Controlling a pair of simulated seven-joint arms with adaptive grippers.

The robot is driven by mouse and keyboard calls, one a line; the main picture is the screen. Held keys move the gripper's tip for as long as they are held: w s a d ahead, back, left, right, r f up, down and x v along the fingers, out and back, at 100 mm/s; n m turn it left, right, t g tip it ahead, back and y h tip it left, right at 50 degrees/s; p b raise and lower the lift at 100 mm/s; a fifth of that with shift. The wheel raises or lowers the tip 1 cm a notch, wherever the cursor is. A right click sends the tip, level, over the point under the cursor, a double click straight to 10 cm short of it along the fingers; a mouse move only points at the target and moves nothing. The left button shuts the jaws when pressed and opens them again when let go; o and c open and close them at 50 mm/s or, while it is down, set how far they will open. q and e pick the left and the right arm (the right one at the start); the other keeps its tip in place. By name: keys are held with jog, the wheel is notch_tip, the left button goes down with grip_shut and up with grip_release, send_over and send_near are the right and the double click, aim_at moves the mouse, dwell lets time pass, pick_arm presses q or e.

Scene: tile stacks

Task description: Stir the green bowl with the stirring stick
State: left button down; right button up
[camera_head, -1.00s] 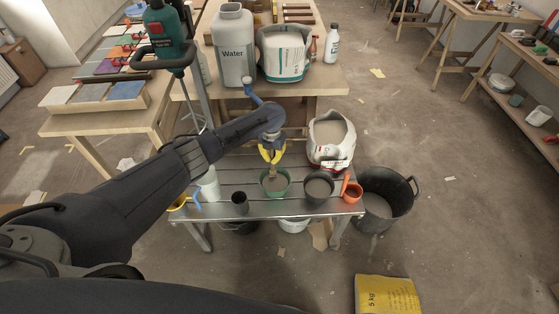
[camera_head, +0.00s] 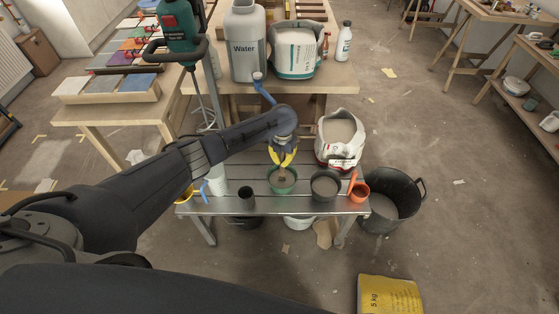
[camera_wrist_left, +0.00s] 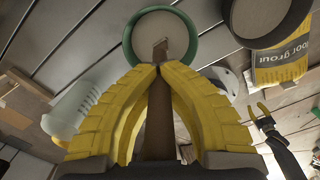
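The green bowl (camera_head: 283,187) stands on the slatted metal table, with greyish contents. It also shows in the wrist view (camera_wrist_left: 132,50). My left gripper (camera_head: 283,166) is above the bowl, its yellow fingers closed around the wooden stirring stick (camera_wrist_left: 157,125). The stick (camera_head: 282,178) points down, its lower end within the bowl's rim. I cannot tell how deep the tip sits in the contents. My right gripper (camera_wrist_left: 262,115) shows small at the right of the wrist view, its yellow fingers apart and empty, away from the table.
A dark bowl (camera_head: 325,196) and an orange cup (camera_head: 359,194) stand right of the green bowl. A black cup (camera_head: 247,198) is to its left. An open white bag (camera_head: 324,155) stands behind, a black bucket (camera_head: 417,204) beside the table. A yellow bag (camera_head: 389,296) lies on the floor.

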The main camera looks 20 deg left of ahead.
pick_arm(q)
jog(key=shift+r, duration=4.55)
jog(key=shift+r, duration=1.9)
